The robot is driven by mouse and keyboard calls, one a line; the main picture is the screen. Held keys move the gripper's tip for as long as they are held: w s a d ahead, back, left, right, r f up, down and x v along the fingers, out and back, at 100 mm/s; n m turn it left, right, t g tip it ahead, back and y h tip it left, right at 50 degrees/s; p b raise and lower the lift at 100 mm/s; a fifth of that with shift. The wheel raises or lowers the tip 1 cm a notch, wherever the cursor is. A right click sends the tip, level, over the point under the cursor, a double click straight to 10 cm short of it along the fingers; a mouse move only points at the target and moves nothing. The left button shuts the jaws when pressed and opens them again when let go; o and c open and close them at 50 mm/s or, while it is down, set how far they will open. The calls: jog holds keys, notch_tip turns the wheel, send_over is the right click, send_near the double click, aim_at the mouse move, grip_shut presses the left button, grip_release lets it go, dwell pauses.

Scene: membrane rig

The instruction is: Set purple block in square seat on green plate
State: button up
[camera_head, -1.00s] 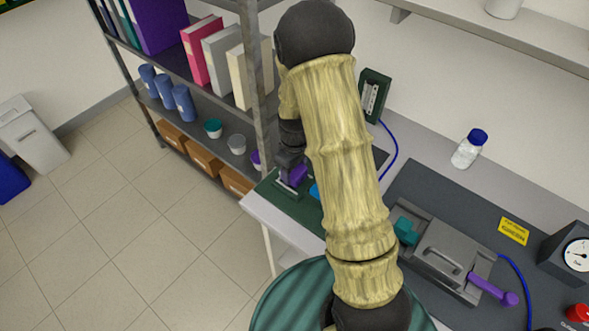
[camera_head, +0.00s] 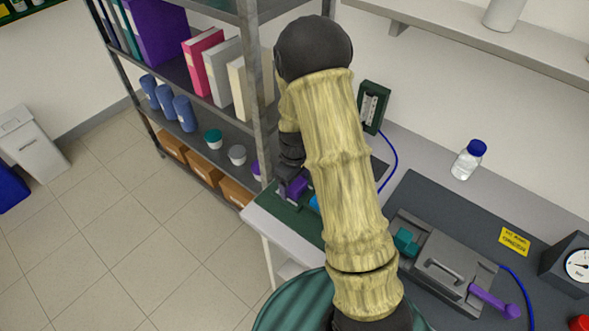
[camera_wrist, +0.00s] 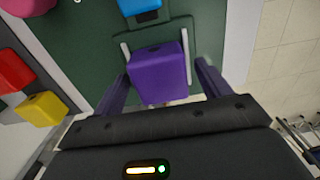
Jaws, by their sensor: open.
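The purple block (camera_wrist: 158,73) is between the two fingers of my gripper (camera_wrist: 160,90) in the wrist view. The fingers are spread, with gaps visible beside the block. The block is over a green plate (camera_wrist: 88,60), between two pale strips that may edge the square seat; the block hides the middle, and I cannot tell whether it is fully down. In the head view the purple block (camera_head: 297,187) shows small beside my dark gripper (camera_head: 288,180), on the green plate (camera_head: 264,200). My arm hides part of the plate.
In the wrist view a blue piece (camera_wrist: 140,6) is just beyond the block; red (camera_wrist: 14,70) and yellow (camera_wrist: 42,108) pieces lie at left. In the head view a shelf post (camera_head: 256,90) stands close behind the gripper. A grey device (camera_head: 440,262) and a bottle (camera_head: 468,160) are at right.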

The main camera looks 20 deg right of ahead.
aim_at(295, 182)
notch_tip(295, 182, up, 12)
jog(key=b, duration=0.2)
jog(key=shift+s+f, duration=0.1)
dwell(0.6)
jog(key=s+r+m+t, duration=0.2)
jog(key=s+m, duration=0.5)
jog(key=s, duration=0.7)
jog(key=shift+t, duration=0.3)
